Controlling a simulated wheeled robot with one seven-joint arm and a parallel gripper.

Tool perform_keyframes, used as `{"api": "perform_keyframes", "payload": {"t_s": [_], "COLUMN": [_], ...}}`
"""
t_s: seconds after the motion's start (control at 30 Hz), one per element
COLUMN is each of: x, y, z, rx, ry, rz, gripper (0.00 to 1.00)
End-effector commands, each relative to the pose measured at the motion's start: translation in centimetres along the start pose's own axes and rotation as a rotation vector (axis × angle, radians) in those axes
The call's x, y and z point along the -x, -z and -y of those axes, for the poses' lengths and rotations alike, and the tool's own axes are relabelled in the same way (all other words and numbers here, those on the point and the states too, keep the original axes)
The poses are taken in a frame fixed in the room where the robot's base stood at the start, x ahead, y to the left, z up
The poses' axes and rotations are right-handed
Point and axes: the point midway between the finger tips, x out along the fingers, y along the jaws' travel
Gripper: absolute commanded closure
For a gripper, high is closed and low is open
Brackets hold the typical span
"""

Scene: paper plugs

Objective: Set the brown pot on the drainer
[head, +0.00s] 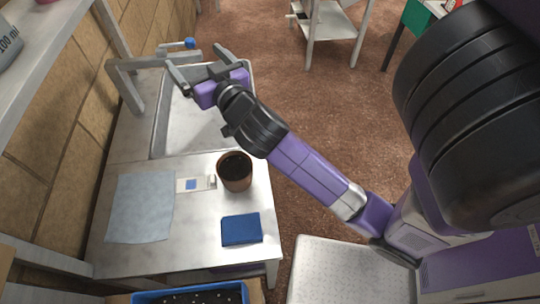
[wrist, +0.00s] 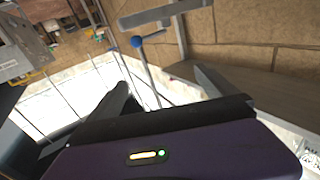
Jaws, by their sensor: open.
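The brown pot (head: 235,181) stands upright on the pale bench (head: 190,254), filled with something dark. I cannot surely tell which surface is the drainer. A grey metal basin with a raised rim (head: 157,129) lies beyond the pot, partly hidden by my arm. My gripper (head: 198,68) is over the far end of this basin, well away from the pot. In the wrist view the fingers (wrist: 165,90) are spread with nothing between them. The pot is not in the wrist view.
A tap with a blue knob (head: 189,43) rises close beside my gripper. A light blue cloth (head: 138,208), a small white card (head: 190,185) and a dark blue square (head: 241,229) lie around the pot. A blue tray of dark soil (head: 145,298) is at the near edge.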

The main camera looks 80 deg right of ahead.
Motion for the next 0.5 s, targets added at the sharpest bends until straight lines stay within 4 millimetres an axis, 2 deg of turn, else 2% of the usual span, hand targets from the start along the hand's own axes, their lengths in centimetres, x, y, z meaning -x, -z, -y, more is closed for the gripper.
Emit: {"api": "perform_keyframes", "payload": {"t_s": [0.03,0.17,0.3,0.4,0.5], "x": [1.6,6.4,13.0,18.2,23.6], "y": [-1.9,-6.0,-9.9,-12.0,-13.2], "z": [1.0,3.6,5.5,6.3,6.6], "rx": [0.065,0.182,0.253,0.269,0.260], "ry": [0.073,0.259,0.438,0.547,0.632], "rz": [0.027,0.080,0.141,0.183,0.222], "gripper": [0.04,0.04,0.04,0.04,0.04]}}
